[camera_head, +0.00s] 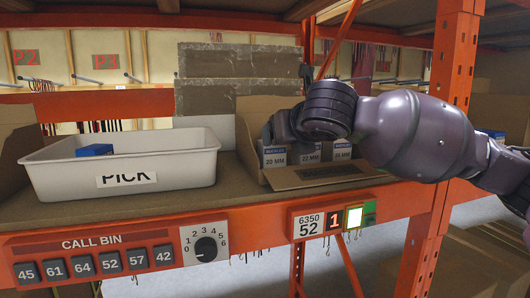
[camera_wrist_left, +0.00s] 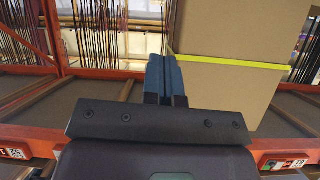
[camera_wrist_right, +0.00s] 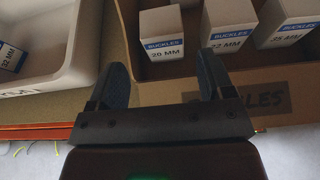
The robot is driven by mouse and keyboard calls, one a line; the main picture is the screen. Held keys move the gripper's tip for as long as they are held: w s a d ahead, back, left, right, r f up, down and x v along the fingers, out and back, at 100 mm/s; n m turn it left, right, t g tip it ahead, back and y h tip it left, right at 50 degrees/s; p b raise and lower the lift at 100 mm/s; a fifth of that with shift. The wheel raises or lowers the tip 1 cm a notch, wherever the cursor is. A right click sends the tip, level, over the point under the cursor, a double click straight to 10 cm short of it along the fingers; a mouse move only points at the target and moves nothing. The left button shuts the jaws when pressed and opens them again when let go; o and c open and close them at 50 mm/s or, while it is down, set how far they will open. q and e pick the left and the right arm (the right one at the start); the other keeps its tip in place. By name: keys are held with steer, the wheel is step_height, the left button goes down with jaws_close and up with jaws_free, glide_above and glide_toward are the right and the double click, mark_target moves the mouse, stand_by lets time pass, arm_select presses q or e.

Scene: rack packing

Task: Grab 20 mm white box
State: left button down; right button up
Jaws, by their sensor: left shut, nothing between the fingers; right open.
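The white 20 mm box, with a blue BUCKLES band, stands in an open cardboard carton (camera_head: 325,174). It shows in the head view (camera_head: 273,161) and the right wrist view (camera_wrist_right: 162,22). My right gripper (camera_wrist_right: 163,75) is open and empty. Its fingers point towards the 20 mm box, which lies ahead and lined up between them in the right wrist view. In the head view my right arm reaches in from the right, and its wrist covers part of the carton. My left gripper (camera_wrist_left: 165,75) is shut and empty, near a large cardboard box (camera_wrist_left: 220,90); the head view does not show it.
A 22 mm box (camera_wrist_right: 228,25) and a 35 mm box (camera_wrist_right: 290,22) stand right of the 20 mm box. The carton's front flap (camera_wrist_right: 240,100) lies before them. A white PICK bin (camera_head: 190,163) holding a blue-and-white box (camera_head: 95,150) sits left. An orange rack post (camera_head: 440,110) stands right.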

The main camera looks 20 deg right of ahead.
mark_target(271, 147)
steer(key=x, duration=0.4)
steer(key=shift+w+a+f, duration=0.1)
steer(key=shift+w+f, duration=0.25)
steer(key=shift+w, duration=0.2)
steer(key=shift+w+f, duration=0.25)
steer(key=shift+w, duration=0.2)
steer(key=p+x, duration=0.1)
steer(key=x, duration=0.3)
steer(key=shift+w+f, duration=0.1)
steer(key=shift+f, duration=0.2)
steer(key=shift+c, duration=0.6)
steer(key=c, duration=0.7)
arm_select(q)
steer(key=shift+s+a+f+g, duration=0.1)
steer(key=shift+s+f+g, duration=0.05)
steer(key=shift+s, duration=0.4)
steer(key=shift+s+a+f+g, duration=0.1)
steer(key=shift+s+f+g, duration=0.05)
steer(key=shift+s, duration=0.4)
arm_select(e)
steer(key=shift+o, duration=0.2)
steer(key=shift+r, duration=0.15)
